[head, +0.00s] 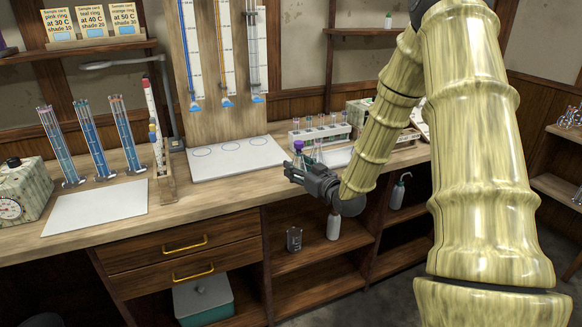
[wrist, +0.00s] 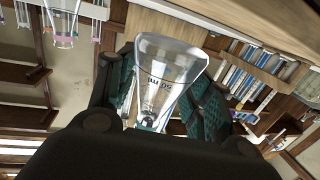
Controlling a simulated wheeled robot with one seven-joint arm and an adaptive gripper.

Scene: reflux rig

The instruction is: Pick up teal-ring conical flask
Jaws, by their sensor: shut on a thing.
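A clear glass conical flask (wrist: 170,75) with dark printed marks stands between the two dark green, ridged finger pads in the wrist view. Its wide end is toward the top of that picture and its narrow end is toward my gripper's body. I cannot clearly make out a teal ring on it. My gripper (head: 297,173) is shut on this flask, near the front edge of the bench in the head view. Clear glass and a purple top (head: 298,146) show just above the fingers there. The fingers and wrist hide part of the glass.
A white rack of tubes (head: 320,134) stands behind to the right. Tall blue cylinders (head: 92,140) stand at left beside a bare white sheet (head: 95,212). Open shelves (head: 315,258) lie below.

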